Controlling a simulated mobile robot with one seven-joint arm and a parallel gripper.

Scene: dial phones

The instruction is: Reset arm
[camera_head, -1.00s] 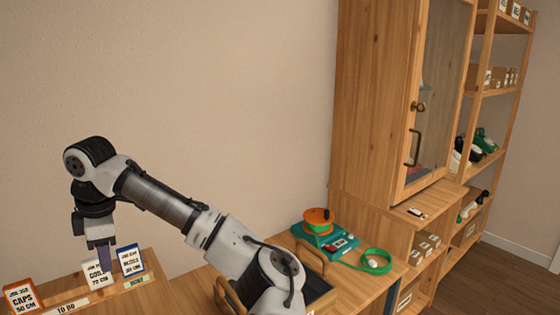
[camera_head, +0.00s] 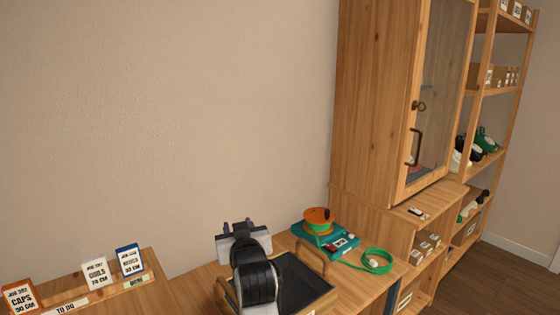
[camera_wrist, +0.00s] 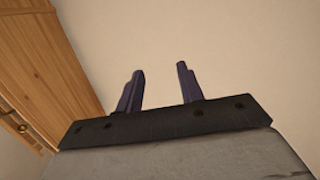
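My arm is folded in front of the workbench, with my gripper (camera_head: 237,226) pointing up above the black tray. In the wrist view my gripper (camera_wrist: 160,88) shows two dark purple fingers standing apart, with only the plain wall between them. It is open and empty. Part of the tray is hidden behind my arm.
A dark tray (camera_head: 312,287) with wooden handles lies on the bench. Beside it are a teal device with an orange spool (camera_head: 319,218) and a coiled green cord (camera_head: 376,262). Job cards (camera_head: 96,272) stand in a wooden rack at left. A glass-door cabinet (camera_head: 375,110) rises at right.

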